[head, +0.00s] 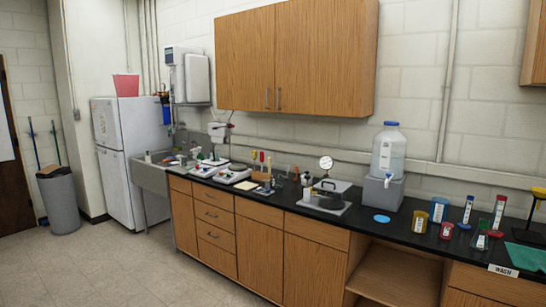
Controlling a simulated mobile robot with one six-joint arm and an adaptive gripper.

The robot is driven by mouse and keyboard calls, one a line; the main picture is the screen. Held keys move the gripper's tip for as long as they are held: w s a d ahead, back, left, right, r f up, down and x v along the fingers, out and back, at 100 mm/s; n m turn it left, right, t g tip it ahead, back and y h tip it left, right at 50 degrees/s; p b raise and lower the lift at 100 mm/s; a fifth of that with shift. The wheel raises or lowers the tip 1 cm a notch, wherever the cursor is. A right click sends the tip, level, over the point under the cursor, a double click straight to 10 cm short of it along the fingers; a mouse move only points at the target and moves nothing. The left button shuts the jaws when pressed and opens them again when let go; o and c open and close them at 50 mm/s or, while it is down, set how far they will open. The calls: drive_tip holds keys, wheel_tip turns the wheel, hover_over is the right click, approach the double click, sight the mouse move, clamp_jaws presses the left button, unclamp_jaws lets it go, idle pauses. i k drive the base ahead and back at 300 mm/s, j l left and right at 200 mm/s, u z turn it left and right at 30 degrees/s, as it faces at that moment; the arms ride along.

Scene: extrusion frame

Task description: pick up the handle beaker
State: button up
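I cannot single out the handle beaker with certainty. Several small coloured vessels stand on the black counter (395,233) at the right in the head view. My gripper is not in view.
A water jug (388,152) on a grey block (381,192), a boxy device with a gauge (326,196), and a blue disc (382,218) lie to the left. Wooden cupboards (296,58) hang above. The floor (110,265) in front is clear at the left.

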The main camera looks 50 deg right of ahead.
sight(216, 156)
drive_tip(key=z, duration=1.15)
drive_tip(key=u, duration=2.5)
drive_tip(key=i+l+z, duration=0.3)
drive_tip(key=l+z, duration=0.15)
drive_tip(key=i+l+z, duration=1)
drive_tip(key=i, duration=0.4)
drive_tip(key=i+l+z, duration=0.3)
drive_tip(key=i, duration=0.2)
drive_tip(key=i+z, duration=0.3)
drive_tip(key=i, duration=0.2)
drive_tip(key=i+j+z, duration=0.15)
drive_tip(key=i+z, duration=0.35)
drive_tip(key=i+j+z, duration=0.3)
drive_tip(key=i+z, duration=0.15)
drive_tip(key=i+j+z, duration=0.35)
drive_tip(key=j+z, duration=0.15)
drive_tip(key=i+j+z, duration=0.3)
drive_tip(key=j+z, duration=0.2)
drive_tip(key=i+j+z, duration=0.1)
drive_tip(key=i+j, duration=0.2)
drive_tip(key=j, duration=0.15)
